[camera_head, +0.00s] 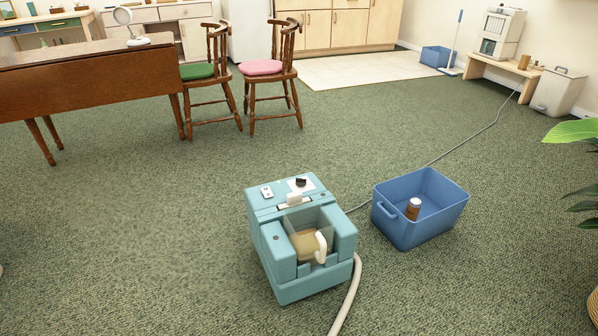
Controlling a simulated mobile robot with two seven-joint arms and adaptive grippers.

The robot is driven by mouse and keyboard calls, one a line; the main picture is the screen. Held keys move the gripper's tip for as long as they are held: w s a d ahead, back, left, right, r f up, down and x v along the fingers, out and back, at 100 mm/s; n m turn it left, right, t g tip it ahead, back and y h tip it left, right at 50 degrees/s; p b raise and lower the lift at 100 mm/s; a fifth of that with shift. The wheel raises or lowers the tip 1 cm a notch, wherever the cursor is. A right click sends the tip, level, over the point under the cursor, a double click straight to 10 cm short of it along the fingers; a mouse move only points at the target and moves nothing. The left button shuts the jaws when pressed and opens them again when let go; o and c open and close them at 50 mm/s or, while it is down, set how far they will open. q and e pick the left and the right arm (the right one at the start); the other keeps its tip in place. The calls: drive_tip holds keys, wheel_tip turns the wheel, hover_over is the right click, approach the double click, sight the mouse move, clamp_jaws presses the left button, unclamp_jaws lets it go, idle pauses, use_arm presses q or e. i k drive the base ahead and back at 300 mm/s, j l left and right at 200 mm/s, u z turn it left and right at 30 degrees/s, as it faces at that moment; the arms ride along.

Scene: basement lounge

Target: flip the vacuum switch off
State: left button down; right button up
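A boxy teal vacuum (282,268) stands on the carpet at the lower middle of the head view. Its top has a white plate with a black switch or knob (301,182) toward the back. A small light-coloured plate (267,192) sits to the left of it. Which of these is the power switch, and its position, are too small to tell. The front has a clear window over tan contents and a white handle-like part (321,246). A pale hose (348,297) comes out at its right. Neither of my grippers is in view.
A blue bin (400,229) with a brown can (413,208) in it stands right of the vacuum. A grey cord (470,136) runs to the back right. A plant (574,131) is at the right edge. The carpet left of and behind the vacuum is clear.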

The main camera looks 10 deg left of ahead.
sight(267, 192)
drive_tip(key=i+j+z, duration=0.6)
drive_tip(key=i, duration=0.2)
